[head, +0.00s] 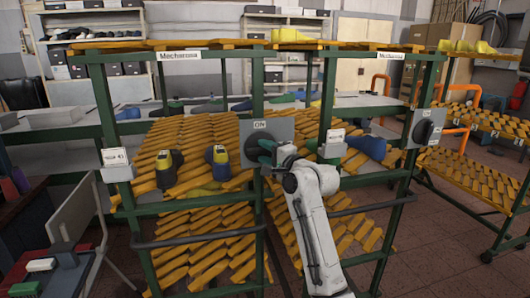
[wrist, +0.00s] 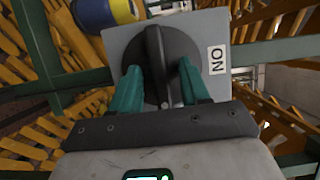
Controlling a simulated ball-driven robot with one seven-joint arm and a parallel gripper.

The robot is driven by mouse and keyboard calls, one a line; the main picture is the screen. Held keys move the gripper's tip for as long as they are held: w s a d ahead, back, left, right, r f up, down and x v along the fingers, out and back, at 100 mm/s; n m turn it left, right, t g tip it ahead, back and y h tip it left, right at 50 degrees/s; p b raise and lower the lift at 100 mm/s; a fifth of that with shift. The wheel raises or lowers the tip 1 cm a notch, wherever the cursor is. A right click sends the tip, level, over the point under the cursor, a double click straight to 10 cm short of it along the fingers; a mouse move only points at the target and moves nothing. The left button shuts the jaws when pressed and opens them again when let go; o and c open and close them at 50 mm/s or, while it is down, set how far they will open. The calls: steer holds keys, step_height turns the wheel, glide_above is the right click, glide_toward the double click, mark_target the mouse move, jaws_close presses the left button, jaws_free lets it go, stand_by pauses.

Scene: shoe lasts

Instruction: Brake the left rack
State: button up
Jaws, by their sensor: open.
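A grey panel (head: 251,131) with an "ON" label is fixed to the green post at the right end of the left rack (head: 96,100). It carries a round black knob with a raised grip bar (wrist: 154,55), mostly hidden behind my gripper in the head view. My gripper (head: 267,152) is at this knob. In the wrist view its teal fingers (wrist: 158,72) stand open on either side of the grip bar, with small gaps visible. The bar lies roughly in line with the fingers. A second grey panel (head: 438,116) with a black knob is on the right rack's post.
Yellow slatted shelves hold yellow-and-blue shoe lasts (head: 217,160) and a blue last (head: 367,146). White boxes (head: 117,165) sit on the rack posts. Dark horizontal bars (head: 195,237) cross the front. A bench (head: 70,262) stands at lower left; open floor (head: 430,260) lies at lower right.

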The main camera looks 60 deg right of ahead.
steer(key=shift+w+d, duration=0.1)
steer(key=shift+w, duration=0.1)
jaws_close()
stand_by(0.4)
